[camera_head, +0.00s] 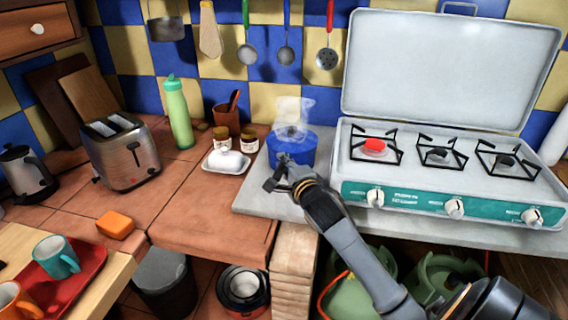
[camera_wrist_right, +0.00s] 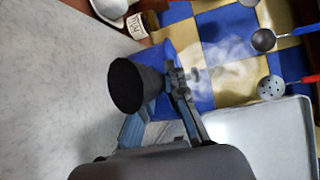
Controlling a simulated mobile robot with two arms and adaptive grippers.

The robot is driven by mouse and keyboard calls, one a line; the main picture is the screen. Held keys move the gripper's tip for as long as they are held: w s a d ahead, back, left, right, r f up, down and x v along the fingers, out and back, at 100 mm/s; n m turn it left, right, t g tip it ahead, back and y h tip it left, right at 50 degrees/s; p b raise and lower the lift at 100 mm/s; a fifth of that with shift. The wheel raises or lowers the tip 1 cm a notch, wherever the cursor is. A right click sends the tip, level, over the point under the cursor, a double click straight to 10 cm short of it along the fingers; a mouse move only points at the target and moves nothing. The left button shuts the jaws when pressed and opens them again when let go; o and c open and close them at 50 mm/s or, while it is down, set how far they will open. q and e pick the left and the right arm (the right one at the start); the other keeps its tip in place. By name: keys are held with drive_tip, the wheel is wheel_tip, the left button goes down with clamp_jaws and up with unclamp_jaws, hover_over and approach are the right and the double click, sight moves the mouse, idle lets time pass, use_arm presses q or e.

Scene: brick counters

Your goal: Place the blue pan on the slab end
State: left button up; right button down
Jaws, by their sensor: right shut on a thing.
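The blue pan (camera_head: 292,148), with steam rising from it, is at the pale grey slab end (camera_head: 256,200) left of the stove. I cannot tell whether its base touches the slab. My right gripper (camera_head: 280,177) is at the near side of the pan, shut on its dark handle. In the right wrist view the gripper (camera_wrist_right: 180,105) is beside the round dark handle end (camera_wrist_right: 136,85), and the slab (camera_wrist_right: 60,80) fills the left. My left gripper is not in view.
The white stove (camera_head: 440,170) stands right of the pan, with one burner glowing red (camera_head: 375,146). Small jars (camera_head: 249,140) and a white butter dish (camera_head: 226,162) stand close to the pan's left. The slab's front part is clear. Utensils hang behind.

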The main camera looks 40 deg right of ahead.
drive_tip(key=shift+r, duration=0.2)
drive_tip(key=c, duration=1.7)
unclamp_jaws()
drive_tip(key=shift+f, duration=0.25)
drive_tip(key=o, duration=0.3)
drive_tip(key=shift+r, duration=0.1)
drive_tip(key=v, duration=1.2)
drive_tip(key=shift+b, duration=0.3)
